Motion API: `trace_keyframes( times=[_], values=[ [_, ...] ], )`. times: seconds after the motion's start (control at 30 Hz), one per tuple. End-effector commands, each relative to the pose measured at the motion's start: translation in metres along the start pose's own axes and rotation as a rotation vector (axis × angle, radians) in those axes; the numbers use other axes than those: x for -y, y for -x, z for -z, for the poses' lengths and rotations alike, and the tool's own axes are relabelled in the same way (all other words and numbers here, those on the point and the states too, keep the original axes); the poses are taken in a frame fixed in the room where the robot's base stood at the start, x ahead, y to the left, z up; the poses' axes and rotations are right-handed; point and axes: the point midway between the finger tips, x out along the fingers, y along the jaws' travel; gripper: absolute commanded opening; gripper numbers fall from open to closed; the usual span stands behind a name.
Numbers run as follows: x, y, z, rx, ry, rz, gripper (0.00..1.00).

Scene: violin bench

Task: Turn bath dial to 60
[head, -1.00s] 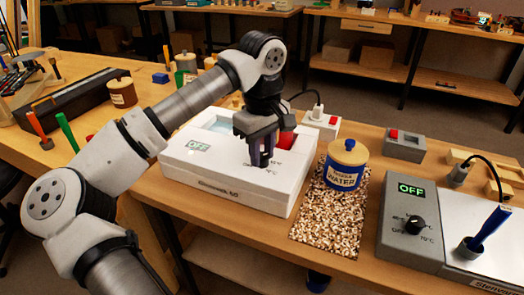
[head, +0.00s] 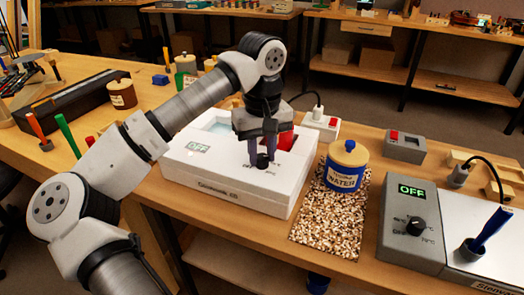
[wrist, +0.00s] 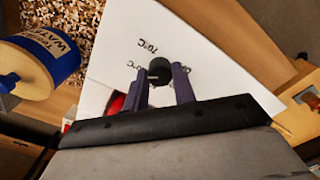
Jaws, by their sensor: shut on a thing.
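A blue water jar (head: 344,165) stands on a speckled mat (head: 325,222) to the right of the bath. A grey unit (head: 412,225) with its own dial and OFF display is farther right. A power strip (head: 321,124) is behind, and a dark case (head: 75,102) lies left.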

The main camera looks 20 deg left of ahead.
Motion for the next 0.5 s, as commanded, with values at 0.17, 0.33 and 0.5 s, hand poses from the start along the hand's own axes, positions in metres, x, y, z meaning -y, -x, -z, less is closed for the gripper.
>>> trace_keyframes(
  times=[0.17, 0.33, 0.5],
  values=[
    [-0.0007, 0.0012, -0.0001, -0.002, 0.000, -0.003, 0.28],
    [-0.0004, 0.0008, -0.0001, -0.001, 0.001, -0.002, 0.48],
    [-0.0002, 0.0004, -0.0001, -0.001, 0.001, -0.001, 0.48]
  ],
)
